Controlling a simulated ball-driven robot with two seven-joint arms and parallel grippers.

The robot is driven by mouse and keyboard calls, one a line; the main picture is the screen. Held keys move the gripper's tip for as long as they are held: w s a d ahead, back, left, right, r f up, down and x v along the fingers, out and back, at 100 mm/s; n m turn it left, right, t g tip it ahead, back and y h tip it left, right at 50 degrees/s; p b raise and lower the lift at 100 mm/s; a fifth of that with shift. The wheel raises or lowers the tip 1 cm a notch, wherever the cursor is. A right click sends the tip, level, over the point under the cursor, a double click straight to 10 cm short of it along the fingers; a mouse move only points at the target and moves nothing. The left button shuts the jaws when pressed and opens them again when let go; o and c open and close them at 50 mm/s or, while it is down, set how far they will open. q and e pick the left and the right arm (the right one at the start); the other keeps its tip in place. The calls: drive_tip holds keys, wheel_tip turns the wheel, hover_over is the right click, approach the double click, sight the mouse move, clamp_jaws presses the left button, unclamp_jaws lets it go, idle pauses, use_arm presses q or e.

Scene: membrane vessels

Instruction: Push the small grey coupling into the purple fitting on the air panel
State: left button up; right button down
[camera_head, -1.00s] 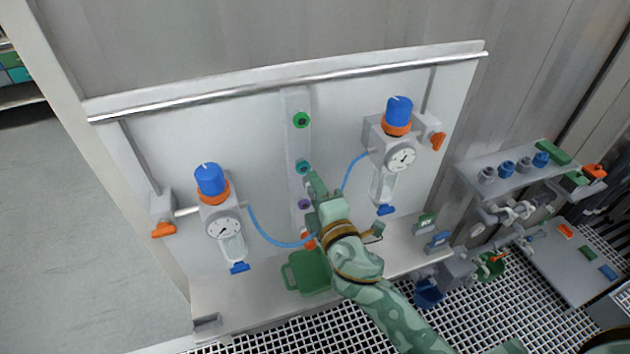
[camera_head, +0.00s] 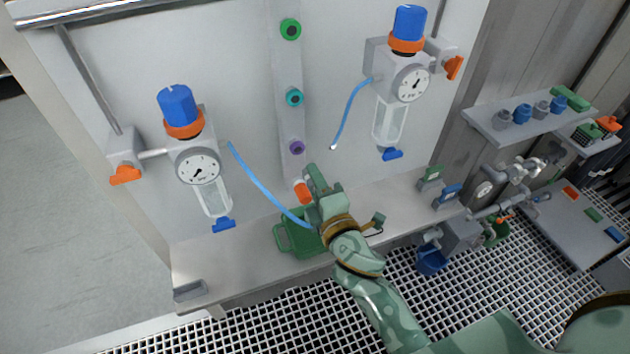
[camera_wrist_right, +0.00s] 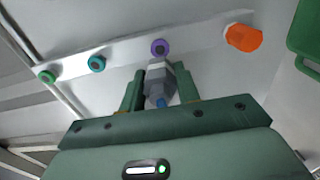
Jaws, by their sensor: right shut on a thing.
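The coupling is hidden in the head view. My left gripper is not in view.
A teal port (camera_head: 294,97) and a green port (camera_head: 290,29) sit above. An orange part (camera_head: 303,190) and a green container (camera_head: 285,240) are close to my right gripper. Blue hoses (camera_head: 262,188) hang from two gauge regulators. A shelf with fittings stands at right.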

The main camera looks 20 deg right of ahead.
sight(299, 150)
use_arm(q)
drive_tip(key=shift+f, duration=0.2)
use_arm(e)
drive_tip(key=shift+w+a, duration=0.1)
drive_tip(key=shift+w, duration=2.8)
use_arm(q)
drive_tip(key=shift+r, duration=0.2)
use_arm(e)
drive_tip(key=shift+w, duration=0.55)
drive_tip(key=c, duration=0.9)
unclamp_jaws()
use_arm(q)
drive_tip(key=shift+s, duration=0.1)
